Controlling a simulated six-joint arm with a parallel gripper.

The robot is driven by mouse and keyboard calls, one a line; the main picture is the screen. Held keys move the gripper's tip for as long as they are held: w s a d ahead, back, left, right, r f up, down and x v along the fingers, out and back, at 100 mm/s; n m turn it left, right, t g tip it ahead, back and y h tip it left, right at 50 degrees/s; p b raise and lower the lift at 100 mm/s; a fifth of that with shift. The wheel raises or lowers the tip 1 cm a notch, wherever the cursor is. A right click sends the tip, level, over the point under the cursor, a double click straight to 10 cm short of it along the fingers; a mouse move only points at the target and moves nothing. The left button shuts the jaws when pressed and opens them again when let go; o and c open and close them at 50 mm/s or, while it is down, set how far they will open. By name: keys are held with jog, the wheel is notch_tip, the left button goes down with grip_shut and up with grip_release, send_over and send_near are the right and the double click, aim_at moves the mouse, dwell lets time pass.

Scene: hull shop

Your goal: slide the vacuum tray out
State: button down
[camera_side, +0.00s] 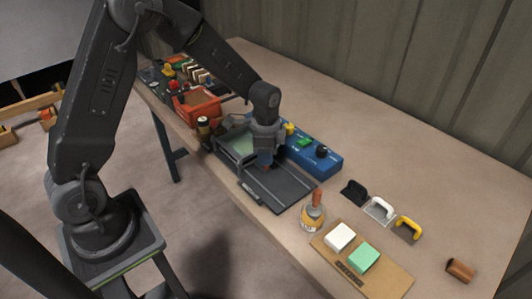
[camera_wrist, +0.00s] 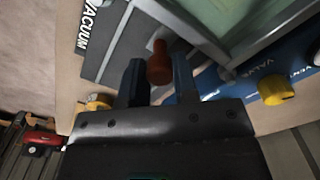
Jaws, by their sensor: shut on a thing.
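The vacuum tray (camera_side: 290,192) is a dark flat piece lying on the bench beside a glass-topped chamber (camera_side: 237,143). In the wrist view, a dark surface (camera_wrist: 128,45) carries a white VACUUM label. A red-brown knob (camera_wrist: 159,62) stands up between my fingers. My gripper (camera_wrist: 158,82) is shut on this knob; one dark finger is on each side. In the side view, my gripper (camera_side: 265,160) points down over the dark tray area, close to the chamber. The knob's base and how far the tray sits inside the chamber are partly hidden by my gripper.
A blue valve panel (camera_side: 323,160) with coloured knobs runs close behind the tray; its yellow knob (camera_wrist: 276,90) shows in the wrist view. A board (camera_side: 375,283) with white and green blocks lies further right.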

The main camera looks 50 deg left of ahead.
jog(key=d, duration=1.2)
jog(key=shift+d, duration=0.25)
jog(key=c, duration=1.2)
grip_release()
jog(key=shift+o, duration=0.2)
notch_tip(320, 180, up, 14)
